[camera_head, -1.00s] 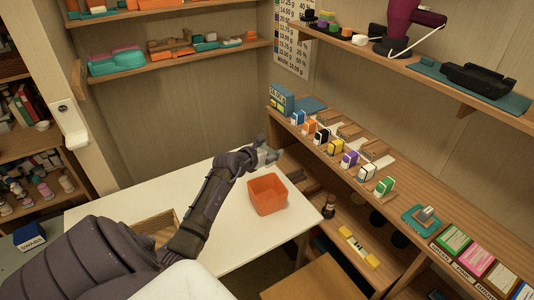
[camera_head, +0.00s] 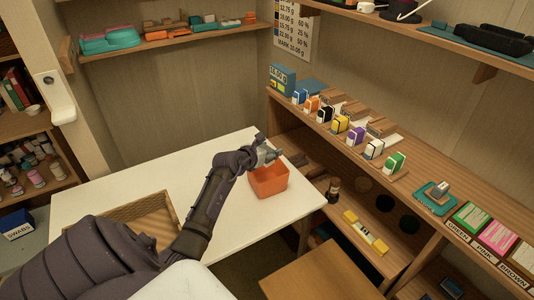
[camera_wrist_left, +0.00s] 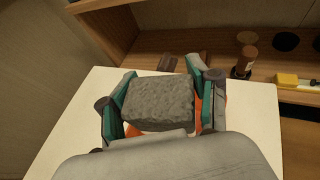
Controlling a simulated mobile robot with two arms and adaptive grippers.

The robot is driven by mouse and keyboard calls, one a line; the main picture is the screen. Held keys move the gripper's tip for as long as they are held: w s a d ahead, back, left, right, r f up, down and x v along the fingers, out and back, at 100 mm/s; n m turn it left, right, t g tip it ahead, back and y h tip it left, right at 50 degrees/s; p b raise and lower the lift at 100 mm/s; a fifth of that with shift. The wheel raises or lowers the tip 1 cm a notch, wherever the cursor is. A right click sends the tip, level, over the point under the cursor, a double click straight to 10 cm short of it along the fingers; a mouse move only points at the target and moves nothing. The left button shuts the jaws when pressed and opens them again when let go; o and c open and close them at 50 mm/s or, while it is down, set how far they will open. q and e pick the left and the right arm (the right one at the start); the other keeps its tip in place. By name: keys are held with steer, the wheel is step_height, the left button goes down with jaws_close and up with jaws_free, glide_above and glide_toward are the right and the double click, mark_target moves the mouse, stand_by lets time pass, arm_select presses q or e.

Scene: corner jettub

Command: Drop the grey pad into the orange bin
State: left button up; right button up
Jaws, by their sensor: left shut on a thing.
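The grey pad (camera_wrist_left: 158,103) is a rough grey block held between the two fingers of my left gripper (camera_wrist_left: 160,98) in the left wrist view. In the head view my left gripper (camera_head: 266,152) is at the far rim of the orange bin (camera_head: 269,184), over its back part. The bin stands on the white table, and part of its orange wall (camera_wrist_left: 198,104) shows behind the pad in the wrist view. The pad hides most of the bin there. In the head view the pad is hard to tell from the gripper. My right gripper is not in view.
The white table (camera_head: 118,186) has clear room left of the bin. A wooden tray (camera_head: 150,212) lies near my left arm. A wooden shelf unit with several coloured boxes (camera_head: 356,135) stands to the right. A brown bottle (camera_head: 333,189) stands on its lower shelf.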

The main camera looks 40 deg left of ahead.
arm_select(q)
steer(key=shift+w, duration=0.1)
stand_by(0.3)
steer(key=shift+w+a, duration=0.1)
steer(key=shift+w, duration=0.45)
steer(key=shift+f, duration=0.15)
